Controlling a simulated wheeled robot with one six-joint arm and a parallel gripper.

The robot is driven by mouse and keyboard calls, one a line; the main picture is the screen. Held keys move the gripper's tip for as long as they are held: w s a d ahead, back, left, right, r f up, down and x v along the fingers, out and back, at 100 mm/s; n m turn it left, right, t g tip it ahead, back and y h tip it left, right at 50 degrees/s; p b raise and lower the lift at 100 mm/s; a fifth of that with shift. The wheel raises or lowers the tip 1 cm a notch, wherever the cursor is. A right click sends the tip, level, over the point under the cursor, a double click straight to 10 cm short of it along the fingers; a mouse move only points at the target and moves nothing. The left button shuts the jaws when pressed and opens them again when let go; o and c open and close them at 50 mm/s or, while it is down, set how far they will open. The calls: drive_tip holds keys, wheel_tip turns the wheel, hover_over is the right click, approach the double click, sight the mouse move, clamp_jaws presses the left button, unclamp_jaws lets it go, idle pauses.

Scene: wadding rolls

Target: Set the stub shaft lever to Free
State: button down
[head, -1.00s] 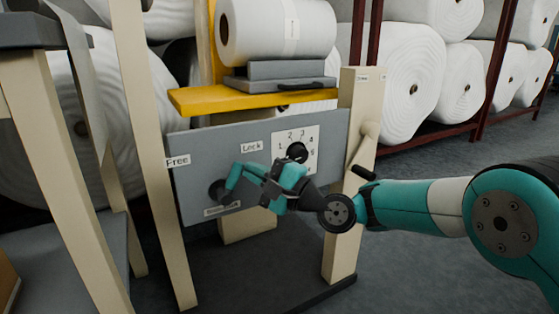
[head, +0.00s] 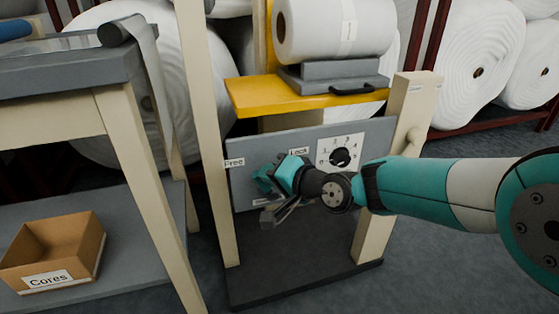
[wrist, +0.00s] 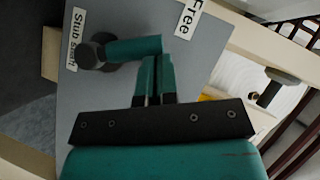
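The stub shaft lever (wrist: 130,47) has a dark round hub and a teal handle on a grey panel (wrist: 215,55). In the wrist view its handle points away from the "Stub Shaft" label (wrist: 75,38), with the "Free" label (wrist: 193,18) beyond its tip to the upper right. My gripper (wrist: 156,65) looks shut, its two fingers close together with a thin gap. The fingertips lie against or very near the side of the handle's end; I cannot tell contact. In the head view my gripper (head: 272,181) hides most of the lever.
The "Lock" label (head: 299,151) and a numbered dial (head: 340,156) are right of the lever. A yellow shelf (head: 255,98) with a white roll (head: 325,30) is above. A bench (head: 60,75) and a "Cores" box (head: 55,250) stand to the left.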

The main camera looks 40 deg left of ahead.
drive_tip(key=shift+s+a+f+n+t+h+p, duration=0.25)
drive_tip(key=shift+s+a+n+p, duration=0.2)
drive_tip(key=shift+s+p, duration=0.25)
drive_tip(key=shift+s, duration=0.1)
drive_tip(key=w+d+r+p, duration=0.1)
drive_tip(key=d+r+p, duration=0.2)
drive_tip(key=d+r, duration=0.3)
drive_tip(key=d, duration=0.5)
drive_tip(key=shift+w+d+r+p, duration=0.15)
drive_tip(key=shift+w+d+p, duration=0.15)
drive_tip(key=shift+p, duration=0.1)
